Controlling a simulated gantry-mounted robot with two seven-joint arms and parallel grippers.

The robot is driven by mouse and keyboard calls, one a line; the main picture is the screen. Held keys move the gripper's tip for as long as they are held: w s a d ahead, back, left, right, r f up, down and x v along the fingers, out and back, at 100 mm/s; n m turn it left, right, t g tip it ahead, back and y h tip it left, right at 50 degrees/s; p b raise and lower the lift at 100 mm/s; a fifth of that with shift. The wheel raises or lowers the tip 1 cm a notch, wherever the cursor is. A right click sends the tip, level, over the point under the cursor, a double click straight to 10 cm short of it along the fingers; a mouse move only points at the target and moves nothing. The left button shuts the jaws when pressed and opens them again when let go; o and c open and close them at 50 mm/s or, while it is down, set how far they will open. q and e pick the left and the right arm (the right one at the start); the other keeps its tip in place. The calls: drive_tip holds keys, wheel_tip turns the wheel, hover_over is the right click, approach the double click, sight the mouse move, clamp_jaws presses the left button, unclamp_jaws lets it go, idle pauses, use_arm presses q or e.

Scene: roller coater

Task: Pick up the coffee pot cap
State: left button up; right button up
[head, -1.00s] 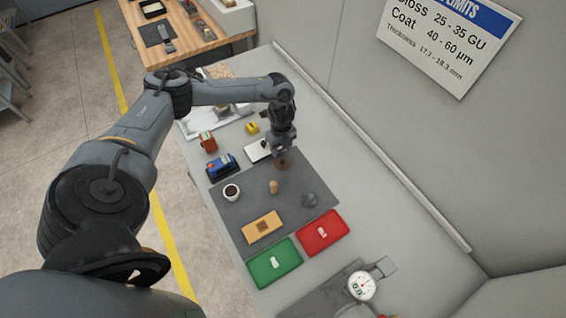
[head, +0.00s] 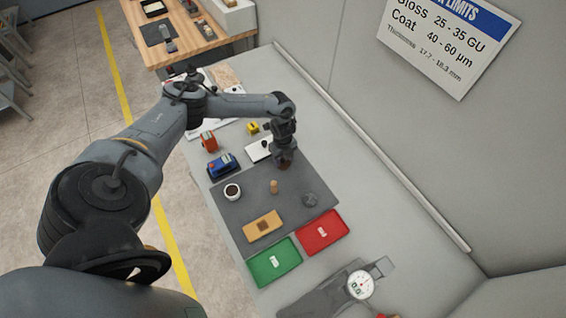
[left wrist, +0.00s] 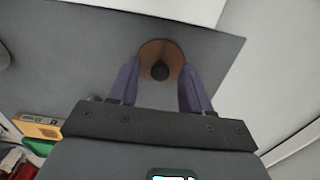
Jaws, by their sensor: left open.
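The coffee pot cap appears to be a round copper-brown disc with a dark knob (left wrist: 161,54), on the grey mat (head: 232,211). In the head view the cap (head: 286,166) is mostly hidden under my left gripper (head: 284,161). In the left wrist view the two fingers of my left gripper (left wrist: 161,72) are apart, one on each side of the cap near their tips. I cannot tell whether they touch it. My right gripper is not in view.
Green (head: 290,277) and red (head: 340,238) trays stand in front. The wall lies to the right.

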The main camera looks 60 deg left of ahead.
use_arm(q)
clamp_jaws()
idle(0.4)
